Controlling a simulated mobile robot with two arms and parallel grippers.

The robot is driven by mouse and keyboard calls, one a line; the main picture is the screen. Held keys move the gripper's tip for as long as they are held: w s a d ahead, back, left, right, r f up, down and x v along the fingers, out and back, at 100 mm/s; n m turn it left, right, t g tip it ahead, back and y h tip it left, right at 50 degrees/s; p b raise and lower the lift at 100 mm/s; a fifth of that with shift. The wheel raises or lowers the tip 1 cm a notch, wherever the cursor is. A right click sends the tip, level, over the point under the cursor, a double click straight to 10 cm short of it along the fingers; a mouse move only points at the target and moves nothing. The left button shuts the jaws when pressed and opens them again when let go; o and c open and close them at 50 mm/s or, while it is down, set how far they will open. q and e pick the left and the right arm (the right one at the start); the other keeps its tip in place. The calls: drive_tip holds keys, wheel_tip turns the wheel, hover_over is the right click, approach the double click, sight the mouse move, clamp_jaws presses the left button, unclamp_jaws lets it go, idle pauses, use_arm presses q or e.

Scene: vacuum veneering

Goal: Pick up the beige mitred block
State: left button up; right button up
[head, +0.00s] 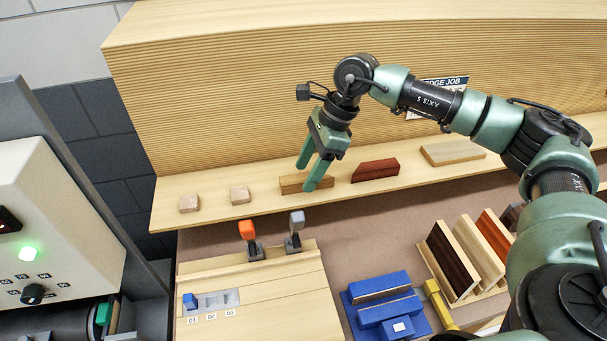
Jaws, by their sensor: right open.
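My right gripper (308,177) is open and empty, its two green fingers pointing down at the wooden ledge. Directly behind or below the fingers is a tan wooden block (291,186), partly hidden by them; I cannot tell whether they touch it or whether its ends are mitred. A dark red block (375,171) with a slanted end lies just to its right. A pale beige, flat piece (453,152) lies further right on the ledge. Which of the light pieces is the beige mitred block is not certain from this view. My left gripper is out of view.
The ledge (225,213) also holds two small beige blocks (189,203) (240,195) at left. Below are a wooden fixture with orange (247,231) and grey (296,222) clamp handles, a blue fixture (388,308) and a rack of boards (452,262). A ribbed wall rises behind.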

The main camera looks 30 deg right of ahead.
drive_tip(key=shift+a+f, duration=0.2)
drive_tip(key=shift+f, duration=0.3)
clamp_jaws()
drive_tip(key=shift+r, duration=0.1)
